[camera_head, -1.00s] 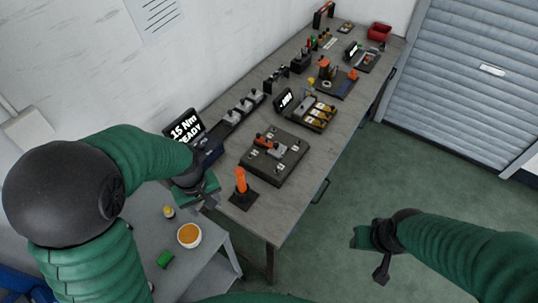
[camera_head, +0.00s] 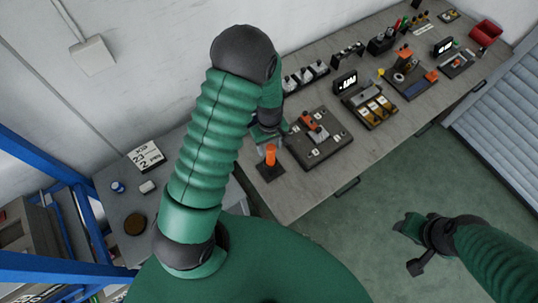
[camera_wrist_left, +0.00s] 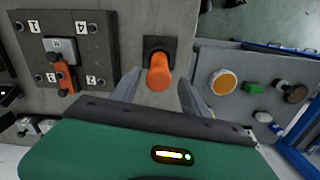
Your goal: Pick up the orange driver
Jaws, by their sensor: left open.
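The orange driver (camera_head: 270,155) stands upright on a dark square base (camera_head: 271,172) at the near left end of the bench. In the left wrist view the orange driver (camera_wrist_left: 160,74) is seen nearly end-on. My left gripper (camera_head: 267,131) is just behind the driver in the head view. In the wrist view its open fingers (camera_wrist_left: 158,80) show one on each side of the driver, with a visible gap to it. Whether the fingers are level with the handle cannot be told. My right gripper (camera_head: 416,246) hangs over the floor, away from the bench; its jaw is unclear.
A dark numbered plate (camera_head: 320,150) carrying a red-orange part (camera_head: 315,128) lies right beside the driver. Several fixtures stand farther along the bench (camera_head: 290,200).

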